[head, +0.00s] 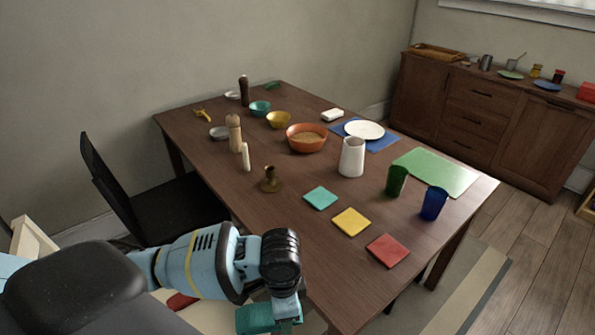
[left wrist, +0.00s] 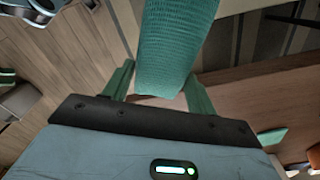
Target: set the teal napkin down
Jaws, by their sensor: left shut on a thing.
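The teal napkin (left wrist: 178,42) is a long, ribbed cloth roll or fold. It is between the fingers of my left gripper (left wrist: 158,84), which is shut on it. In the head view my left gripper (head: 284,310) is at the bottom, beyond the near edge of the wooden table (head: 285,235). A teal piece, likely the napkin (head: 254,319), shows there, partly cut off by the frame.
Flat teal (head: 320,198), yellow (head: 351,221) and red (head: 388,250) squares lie near the table's right front. Bare wood lies left of the squares. A black chair (head: 125,200) is at left.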

